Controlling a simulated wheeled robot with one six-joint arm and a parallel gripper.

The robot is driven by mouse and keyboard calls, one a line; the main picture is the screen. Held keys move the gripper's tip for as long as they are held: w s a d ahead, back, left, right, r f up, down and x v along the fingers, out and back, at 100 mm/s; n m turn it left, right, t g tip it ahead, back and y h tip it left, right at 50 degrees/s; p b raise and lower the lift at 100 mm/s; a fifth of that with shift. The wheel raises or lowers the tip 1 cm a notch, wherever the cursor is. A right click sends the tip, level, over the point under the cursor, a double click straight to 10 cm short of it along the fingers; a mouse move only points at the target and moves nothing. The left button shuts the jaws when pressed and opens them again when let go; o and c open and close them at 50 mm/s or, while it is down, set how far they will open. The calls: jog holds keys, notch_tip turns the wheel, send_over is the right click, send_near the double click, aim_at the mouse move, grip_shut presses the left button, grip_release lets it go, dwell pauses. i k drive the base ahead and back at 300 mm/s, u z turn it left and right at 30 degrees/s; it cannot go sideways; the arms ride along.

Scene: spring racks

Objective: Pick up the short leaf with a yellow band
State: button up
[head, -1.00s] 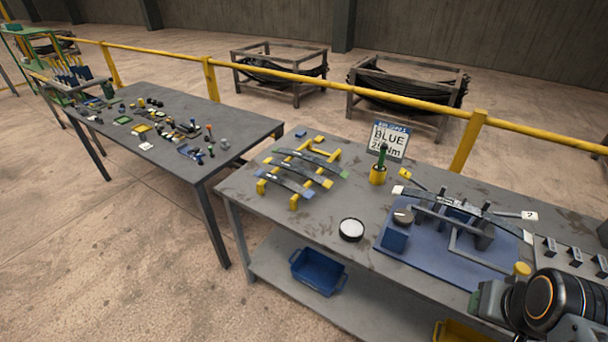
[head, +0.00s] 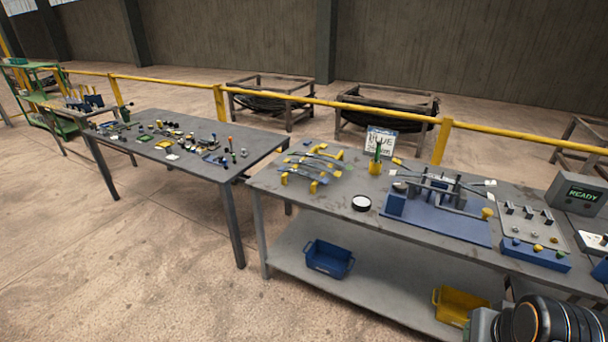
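Several dark, curved leaves (head: 318,162) lie across a yellow rack (head: 314,186) on the right-hand table. Small coloured bands show on some leaves, but I cannot tell which short leaf has a yellow band because the rack is yellow too. Another dark leaf (head: 455,183) rests on the blue fixture (head: 440,222) to the right of the rack. Part of my arm shows at the bottom right. My gripper is not in view.
The grey table (head: 290,205) also holds a white round dish (head: 361,203), a sign (head: 380,141), a yellow cup (head: 375,168), and a READY display (head: 579,194). Blue (head: 329,258) and yellow bins (head: 459,305) sit on its lower shelf. A cluttered table (head: 185,170) stands left, with floor between.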

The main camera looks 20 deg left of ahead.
aim_at(305, 162)
jog(key=u, duration=0.75)
jog(key=i, duration=0.45)
jog(key=u, duration=1.15)
jog(key=i, duration=1.6)
jog(key=z, duration=0.85)
jog(key=i, duration=0.8)
jog(key=z, duration=0.8)
